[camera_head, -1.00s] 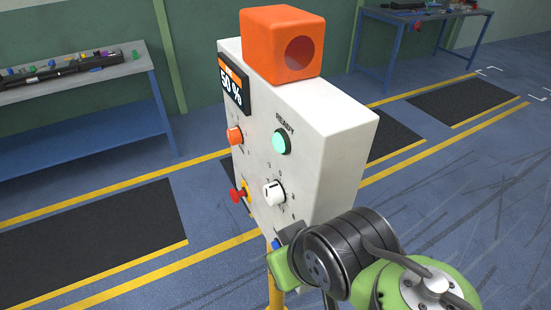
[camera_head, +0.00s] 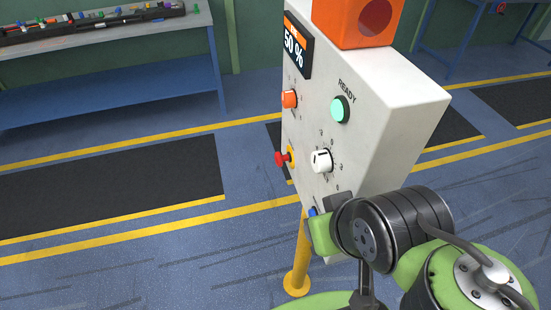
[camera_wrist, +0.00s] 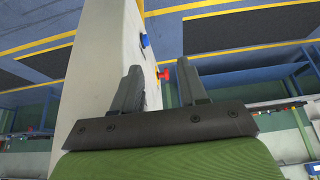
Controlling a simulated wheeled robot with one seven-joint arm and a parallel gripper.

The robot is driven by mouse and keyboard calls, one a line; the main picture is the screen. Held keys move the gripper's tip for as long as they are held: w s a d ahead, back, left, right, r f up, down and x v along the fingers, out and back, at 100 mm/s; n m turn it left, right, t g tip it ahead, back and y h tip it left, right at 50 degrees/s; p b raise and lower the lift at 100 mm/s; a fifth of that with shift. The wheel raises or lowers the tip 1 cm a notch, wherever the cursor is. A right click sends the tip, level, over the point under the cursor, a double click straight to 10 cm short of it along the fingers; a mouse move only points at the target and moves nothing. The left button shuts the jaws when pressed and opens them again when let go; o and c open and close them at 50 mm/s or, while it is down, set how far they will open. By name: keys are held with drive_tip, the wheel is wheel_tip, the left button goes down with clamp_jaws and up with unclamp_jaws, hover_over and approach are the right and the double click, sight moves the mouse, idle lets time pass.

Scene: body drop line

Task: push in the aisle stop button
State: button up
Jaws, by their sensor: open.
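A red mushroom button (camera_head: 281,159) with a yellow collar sticks out from the low left of the white control box's face (camera_head: 330,140). In the wrist view the red button (camera_wrist: 164,74) appears between my fingertips and beyond them. My gripper (camera_wrist: 160,72) is open with nothing in it, and its left finger overlaps the box in the picture. In the head view my wrist covers the box's lower right corner, and my fingertips are hard to make out. I cannot read a label on the button.
The box also bears an orange knob (camera_head: 290,99), a white knob (camera_head: 321,161), a green READY lamp (camera_head: 341,109), a blue button (camera_wrist: 144,41) and a screen (camera_head: 297,45). A yellow post (camera_head: 299,262) stands below. A workbench (camera_head: 110,45) is behind left; the left floor is clear.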

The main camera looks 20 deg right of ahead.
clamp_jaws()
idle(0.3)
idle(1.1)
idle(0.4)
